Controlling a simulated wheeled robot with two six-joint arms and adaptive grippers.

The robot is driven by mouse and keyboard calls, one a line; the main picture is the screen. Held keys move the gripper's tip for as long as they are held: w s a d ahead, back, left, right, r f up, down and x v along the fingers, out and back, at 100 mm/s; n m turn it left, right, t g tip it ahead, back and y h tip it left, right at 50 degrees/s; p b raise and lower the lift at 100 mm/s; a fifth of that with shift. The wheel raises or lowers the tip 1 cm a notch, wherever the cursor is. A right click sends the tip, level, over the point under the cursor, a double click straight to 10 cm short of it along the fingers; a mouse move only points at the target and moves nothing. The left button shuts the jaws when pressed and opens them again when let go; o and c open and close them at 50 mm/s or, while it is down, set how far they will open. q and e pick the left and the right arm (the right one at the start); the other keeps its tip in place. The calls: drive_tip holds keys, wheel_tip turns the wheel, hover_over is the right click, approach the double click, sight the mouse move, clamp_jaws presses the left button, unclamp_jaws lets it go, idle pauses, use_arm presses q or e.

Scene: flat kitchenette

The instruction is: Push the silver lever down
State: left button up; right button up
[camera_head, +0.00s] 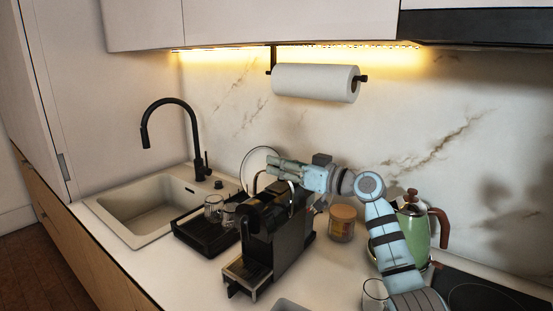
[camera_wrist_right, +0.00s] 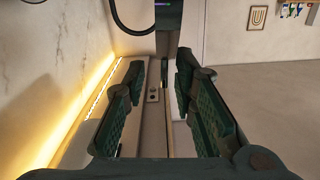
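The black coffee machine (camera_head: 277,237) stands on the counter near the middle of the head view. A thin curved silver lever (camera_head: 292,199) shows at its upper part, just below my right gripper; I cannot tell whether they touch. My right gripper (camera_head: 271,167) points left above the machine's top. In the right wrist view the fingers of this gripper (camera_wrist_right: 160,72) are spread apart with nothing between them. The lever does not show clearly in that view. My left gripper is in neither view.
The sink (camera_head: 140,212) with a black faucet (camera_head: 171,101) is at the left. A black tray (camera_head: 190,237) with glasses lies beside the machine. A jar (camera_head: 342,222) and a green kettle (camera_head: 413,233) stand close to my right arm. A paper roll (camera_head: 315,82) hangs above.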

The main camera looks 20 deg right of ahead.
drive_tip(key=shift+w+a, duration=0.3)
drive_tip(key=shift+w, duration=0.1)
drive_tip(key=shift+a+r, duration=0.1)
drive_tip(key=shift+r, duration=0.05)
drive_tip(key=shift+s, duration=0.1)
drive_tip(key=shift+c, duration=0.4)
clamp_jaws()
drive_tip(key=shift+a, duration=0.1)
